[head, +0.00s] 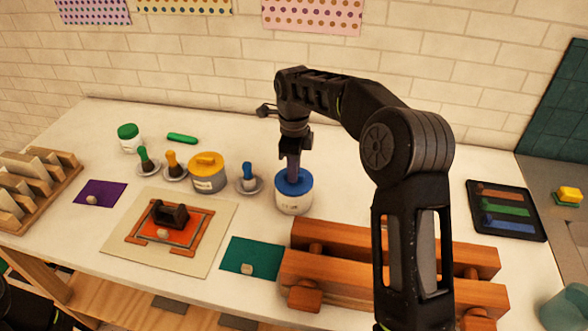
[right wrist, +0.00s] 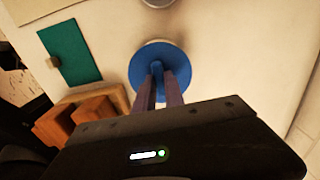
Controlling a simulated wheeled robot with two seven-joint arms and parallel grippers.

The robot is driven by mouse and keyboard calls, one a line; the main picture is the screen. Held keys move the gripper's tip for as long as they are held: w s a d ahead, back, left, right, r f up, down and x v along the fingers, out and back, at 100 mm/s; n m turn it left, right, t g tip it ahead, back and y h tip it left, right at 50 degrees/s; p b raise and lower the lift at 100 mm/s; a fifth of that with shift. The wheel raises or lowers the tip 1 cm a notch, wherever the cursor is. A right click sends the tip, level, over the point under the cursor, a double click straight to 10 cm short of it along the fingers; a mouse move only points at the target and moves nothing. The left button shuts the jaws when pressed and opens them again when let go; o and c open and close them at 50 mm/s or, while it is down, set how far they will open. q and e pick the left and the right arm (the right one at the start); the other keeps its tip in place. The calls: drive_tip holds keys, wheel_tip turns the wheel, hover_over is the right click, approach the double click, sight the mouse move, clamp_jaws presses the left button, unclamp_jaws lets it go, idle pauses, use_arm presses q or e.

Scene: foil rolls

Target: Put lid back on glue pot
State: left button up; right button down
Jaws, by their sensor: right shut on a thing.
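A white glue pot (head: 293,206) stands behind the wooden press, with a blue lid (head: 296,187) at its top. My right gripper (head: 293,174) points down from above and is shut on the lid's raised grip. In the right wrist view, the round blue lid (right wrist: 141,69) lies below my fingers (right wrist: 160,88), with a thin pale edge showing past its far side. The lid looks level and over the pot's mouth; I cannot tell whether it is fully seated. My left gripper is not in view.
A yellow-lidded pot (head: 208,180) and a green-lidded jar (head: 129,140) stand to the left. Several brushes sit on small dishes between, including a blue one (head: 249,184). The wooden press (head: 390,265) lies in front, close to the pot.

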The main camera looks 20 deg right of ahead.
idle(0.8)
drive_tip(key=c, duration=1.3)
unclamp_jaws()
drive_tip(key=shift+c, duration=0.2)
drive_tip(key=shift+o, duration=0.5)
drive_tip(key=o, duration=0.4)
drive_tip(key=shift+r+p, duration=0.95)
drive_tip(key=shift+r, duration=2.55)
